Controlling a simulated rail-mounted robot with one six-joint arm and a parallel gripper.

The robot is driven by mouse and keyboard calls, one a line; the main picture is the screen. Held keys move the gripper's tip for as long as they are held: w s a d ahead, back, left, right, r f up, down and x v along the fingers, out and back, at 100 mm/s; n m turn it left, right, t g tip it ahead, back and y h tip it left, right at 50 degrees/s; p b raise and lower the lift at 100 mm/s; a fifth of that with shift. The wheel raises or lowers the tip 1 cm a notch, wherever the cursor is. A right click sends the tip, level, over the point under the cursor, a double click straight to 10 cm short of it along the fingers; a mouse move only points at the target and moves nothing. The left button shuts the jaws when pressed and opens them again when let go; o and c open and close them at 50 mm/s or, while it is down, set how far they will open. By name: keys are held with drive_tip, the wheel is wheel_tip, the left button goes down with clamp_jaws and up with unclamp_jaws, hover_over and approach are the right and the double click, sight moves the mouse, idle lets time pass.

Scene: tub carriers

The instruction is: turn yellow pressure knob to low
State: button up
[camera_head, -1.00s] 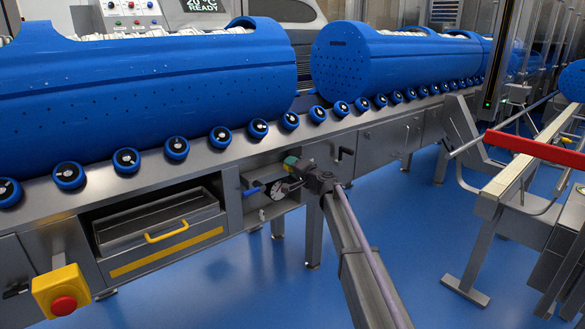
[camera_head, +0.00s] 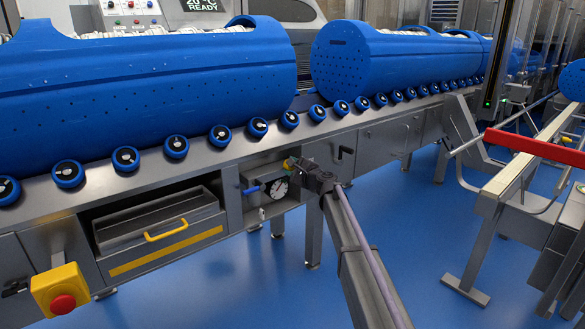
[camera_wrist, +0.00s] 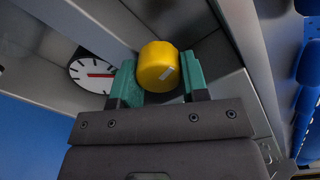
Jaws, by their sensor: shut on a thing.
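The yellow pressure knob (camera_wrist: 159,68) is a rounded cylinder with a short pale mark that lies diagonally on its face in the wrist view. My gripper (camera_wrist: 158,82) has green fingers, one on each side of the knob, and is shut on it. In the head view my gripper (camera_head: 289,165) is at the recess under the conveyor, with only a small bit of yellow and green showing. A round white gauge (camera_wrist: 91,73) with a red needle is left of the knob; it also shows in the head view (camera_head: 279,188). Low and high markings are not readable.
A blue-handled valve (camera_head: 252,190) is left of the gauge. Blue perforated tubs (camera_head: 140,90) rest on rollers above. An open drawer (camera_head: 165,237) with a yellow handle and a red stop button (camera_head: 63,304) are at lower left. The blue floor below is clear.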

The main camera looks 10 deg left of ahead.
drive_tip(key=shift+m, duration=1.2)
drive_tip(key=o, duration=0.9)
drive_tip(key=shift+o, duration=0.2)
drive_tip(key=v, duration=1)
drive_tip(key=shift+s+d, duration=0.25)
drive_tip(key=shift+s, duration=0.05)
